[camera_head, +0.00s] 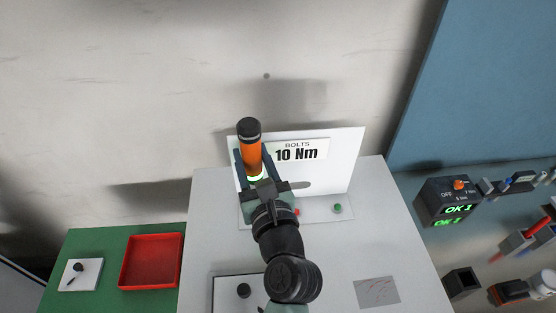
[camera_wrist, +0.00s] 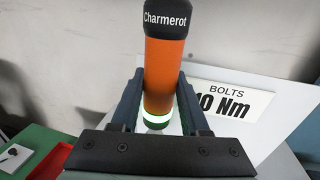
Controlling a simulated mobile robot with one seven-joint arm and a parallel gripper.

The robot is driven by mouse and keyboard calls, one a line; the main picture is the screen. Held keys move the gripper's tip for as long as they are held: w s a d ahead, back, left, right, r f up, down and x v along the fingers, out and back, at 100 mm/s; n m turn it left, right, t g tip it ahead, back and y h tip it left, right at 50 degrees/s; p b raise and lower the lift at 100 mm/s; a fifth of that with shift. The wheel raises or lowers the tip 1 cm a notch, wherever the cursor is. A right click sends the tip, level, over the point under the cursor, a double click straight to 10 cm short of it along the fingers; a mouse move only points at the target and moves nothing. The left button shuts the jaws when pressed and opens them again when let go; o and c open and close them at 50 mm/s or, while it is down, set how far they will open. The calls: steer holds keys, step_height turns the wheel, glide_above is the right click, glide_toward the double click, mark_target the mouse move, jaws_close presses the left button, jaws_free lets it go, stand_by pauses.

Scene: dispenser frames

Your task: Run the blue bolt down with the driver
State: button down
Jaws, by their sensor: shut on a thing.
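My gripper (camera_head: 257,170) is shut on the driver (camera_head: 250,146), an orange cylinder with a black cap. In the wrist view, my gripper (camera_wrist: 160,98) has a finger on each side of the driver (camera_wrist: 165,68). A band low on the driver glows green-white. The driver stands roughly upright over the left part of the bolt plate (camera_head: 318,215). A red bolt (camera_head: 297,212) and a green bolt (camera_head: 337,208) show on that plate. The blue bolt does not show in either view; my gripper and arm cover the plate's left part. The driver's tip is hidden too.
A white sign (camera_head: 302,150) reading "BOLTS 10 Nm" stands behind the plate. A controller box (camera_head: 447,203) at right has an orange knob and shows green "OK 1". A red tray (camera_head: 151,262) lies at left on a green surface. Several tools lie at far right.

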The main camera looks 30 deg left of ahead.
mark_target(250, 181)
steer(key=shift+s+a+r, duration=0.15)
steer(key=shift+a+r, duration=0.2)
steer(key=shift+a, duration=0.2)
steer(key=shift+d+r+p, duration=0.1)
steer(key=shift+d+p, duration=0.05)
steer(key=shift+p, duration=0.2)
step_height(250, 181, down, 8)
steer(key=b, duration=0.5)
steer(key=shift+r+b, duration=0.2)
steer(key=shift+b, duration=0.15)
steer(key=shift+p, duration=0.6)
stand_by(1.1)
steer(key=shift+f+b, duration=0.7)
steer(key=shift+f, duration=0.3)
stand_by(1.1)
steer(key=shift+s+f, duration=0.1)
steer(key=shift+f, duration=0.1)
stand_by(1.1)
steer(key=shift+r+p, duration=0.1)
steer(key=shift+p, duration=0.25)
